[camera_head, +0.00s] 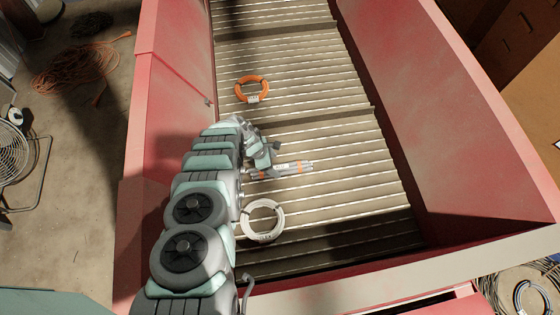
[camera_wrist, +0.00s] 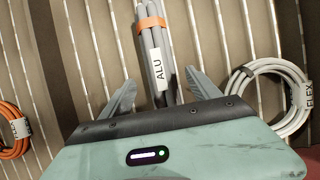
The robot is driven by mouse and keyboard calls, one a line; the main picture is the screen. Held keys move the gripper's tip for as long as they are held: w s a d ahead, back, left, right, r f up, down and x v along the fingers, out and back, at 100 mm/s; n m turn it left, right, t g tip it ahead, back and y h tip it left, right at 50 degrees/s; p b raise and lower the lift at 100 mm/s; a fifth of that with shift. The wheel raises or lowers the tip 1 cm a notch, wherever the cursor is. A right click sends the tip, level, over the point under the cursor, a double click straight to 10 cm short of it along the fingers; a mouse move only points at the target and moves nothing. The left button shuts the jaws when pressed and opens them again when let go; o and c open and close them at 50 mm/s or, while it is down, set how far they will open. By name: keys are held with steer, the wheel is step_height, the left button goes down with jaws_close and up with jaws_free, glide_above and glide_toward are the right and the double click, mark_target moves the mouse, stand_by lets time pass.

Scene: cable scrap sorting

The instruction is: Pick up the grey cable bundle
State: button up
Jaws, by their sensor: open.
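The grey cable bundle (camera_head: 285,170) is a short, straight bundle with orange bands, lying on the slatted belt near the middle. In the wrist view the bundle (camera_wrist: 155,40) runs up from between my fingers, with an orange band and a white label reading ALU. My gripper (camera_head: 262,163) is at the bundle's left end in the head view. In the wrist view my gripper (camera_wrist: 161,90) has its two fingers spread, one on each side of the bundle's near end. The near end is partly hidden by the gripper body. I cannot tell whether the fingers touch it.
A white cable coil (camera_head: 262,220), labelled FLEX in the wrist view, lies close to the bundle. An orange coil (camera_head: 252,90) lies farther up the belt (camera_head: 340,145). Red side walls (camera_head: 440,100) border the belt. The belt right of the bundle is clear.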

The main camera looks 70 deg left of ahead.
mark_target(277, 167)
steer(key=b+x, duration=0.3)
steer(key=x, duration=0.1)
steer(key=shift+s+f, duration=0.1)
steer(key=shift+f, duration=0.15)
steer(key=shift+w+d+f+b, duration=0.15)
steer(key=shift+w+f+b, duration=0.15)
steer(key=shift+f+b, duration=0.3)
steer(key=shift+r, duration=0.15)
steer(key=shift+c, duration=0.5)
jaws_close()
